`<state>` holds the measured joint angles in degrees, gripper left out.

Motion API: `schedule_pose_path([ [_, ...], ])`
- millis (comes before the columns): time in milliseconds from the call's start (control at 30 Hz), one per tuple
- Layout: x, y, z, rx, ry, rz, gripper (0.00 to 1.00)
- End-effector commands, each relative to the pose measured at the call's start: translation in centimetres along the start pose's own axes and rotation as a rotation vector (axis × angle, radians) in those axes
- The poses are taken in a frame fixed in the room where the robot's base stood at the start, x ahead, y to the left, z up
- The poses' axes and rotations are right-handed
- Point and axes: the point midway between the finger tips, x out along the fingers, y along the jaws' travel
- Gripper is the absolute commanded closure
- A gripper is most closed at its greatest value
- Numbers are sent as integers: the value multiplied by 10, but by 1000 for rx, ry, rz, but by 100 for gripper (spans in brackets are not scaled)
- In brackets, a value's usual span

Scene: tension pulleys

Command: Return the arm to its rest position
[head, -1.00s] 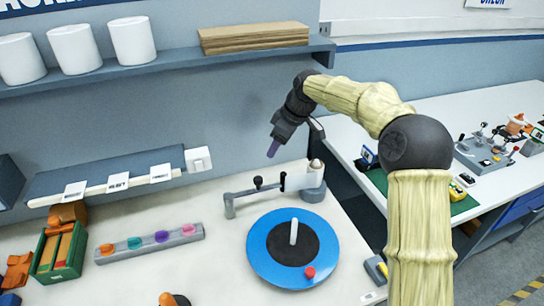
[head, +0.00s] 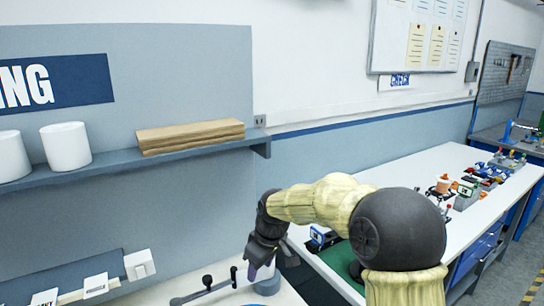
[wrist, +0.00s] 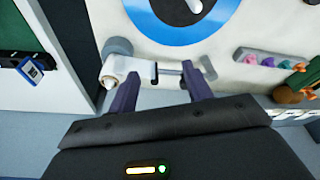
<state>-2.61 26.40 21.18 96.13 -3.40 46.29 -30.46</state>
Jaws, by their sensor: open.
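My gripper (head: 254,270) hangs from my bent arm near the bottom middle of the head view, close to the white worktop. In the wrist view my gripper (wrist: 160,84) is open, with two dark purple fingers apart. A grey and white lever fixture (wrist: 140,70) shows beyond and between the fingers; nothing is clearly held. The same fixture (head: 205,288) is partly cut off at the bottom of the head view. Part of a blue disc (wrist: 140,12) with a dark centre lies past the fixture in the wrist view.
A grey wall shelf (head: 100,166) carries white canisters (head: 66,146) and brown boards (head: 190,136). A long white table (head: 425,168) with small devices stands at right. A grey strip with coloured pieces (wrist: 270,61) lies at right in the wrist view. Clear space surrounds my arm above the table.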

Motion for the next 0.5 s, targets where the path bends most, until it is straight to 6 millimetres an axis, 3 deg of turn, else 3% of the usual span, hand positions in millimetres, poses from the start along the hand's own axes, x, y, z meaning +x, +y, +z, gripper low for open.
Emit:
schedule_pose_path([
  [33,-2,0,21,56,-14,20,50],
  [267,-6,-3,115,347,-45,103,50],
  [500,-12,-27,216,674,-43,173,50],
])
